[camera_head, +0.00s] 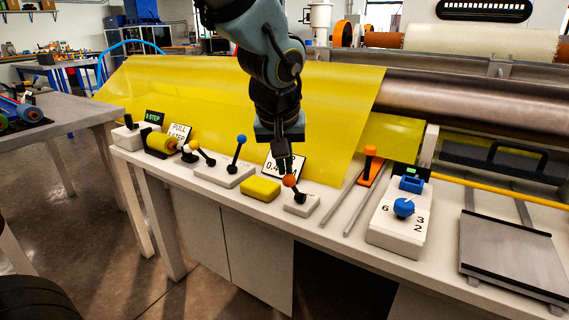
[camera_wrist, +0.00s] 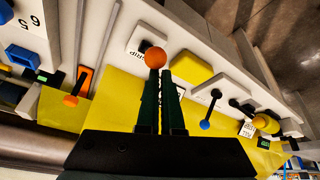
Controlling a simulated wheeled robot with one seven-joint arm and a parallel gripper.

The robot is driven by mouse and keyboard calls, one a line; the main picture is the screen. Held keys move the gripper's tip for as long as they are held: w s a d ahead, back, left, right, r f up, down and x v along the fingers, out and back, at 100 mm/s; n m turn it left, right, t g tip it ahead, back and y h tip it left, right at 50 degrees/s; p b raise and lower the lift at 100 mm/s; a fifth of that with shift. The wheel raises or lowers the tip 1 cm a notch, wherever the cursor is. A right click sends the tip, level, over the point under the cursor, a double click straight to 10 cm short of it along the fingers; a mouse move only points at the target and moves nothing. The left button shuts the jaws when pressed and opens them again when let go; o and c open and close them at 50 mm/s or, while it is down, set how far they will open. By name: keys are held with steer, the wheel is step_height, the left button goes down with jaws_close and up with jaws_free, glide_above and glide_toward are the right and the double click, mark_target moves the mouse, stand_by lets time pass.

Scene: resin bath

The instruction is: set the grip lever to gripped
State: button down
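The lever with an orange ball knob (camera_head: 289,181) rises from a small white base (camera_head: 302,205) on the bench. Its stick leans left in the head view. In the wrist view the orange ball (camera_wrist: 154,57) is at my fingertips, and a partly hidden label, perhaps "grip", is printed on its base (camera_wrist: 140,40). My gripper (camera_head: 284,168) points down just above the ball; in the wrist view its two fingers (camera_wrist: 161,76) are close together with only a thin gap. The ball is not between them. I cannot tell whether they touch it.
A blue-ball lever (camera_head: 241,139) and a yellow block (camera_head: 260,190) stand to the left. An orange lever (camera_head: 370,151), two grey rails and a white box with a blue knob (camera_head: 403,207) stand to the right. A yellow sheet (camera_head: 220,100) hangs behind. The front edge is open.

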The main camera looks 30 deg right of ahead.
steer(key=w+a+p+v, duration=0.1)
steer(key=p+v, duration=0.1)
steer(key=v, duration=0.7)
steer(key=shift+a, duration=0.45)
steer(key=w+a+f+n+y, duration=0.1)
steer(key=w+a+f, duration=0.25)
steer(key=a, duration=0.25)
steer(key=w+a+f+n+y, duration=0.1)
steer(key=w+a+f, duration=0.2)
steer(key=w+a, duration=0.25)
steer(key=a+f+n+g, duration=0.1)
steer(key=a+f, duration=0.2)
steer(key=a, duration=0.3)
steer(key=a+f+n+y, duration=0.1)
steer(key=a+f, duration=0.1)
steer(key=a, duration=0.3)
steer(key=a+f+n+g, duration=0.1)
steer(key=a+f, duration=0.2)
steer(key=a, duration=0.3)
step_height(320, 180, up, 15)
steer(key=p, duration=1.4)
steer(key=shift+a+p, duration=0.2)
steer(key=shift+p, duration=0.1)
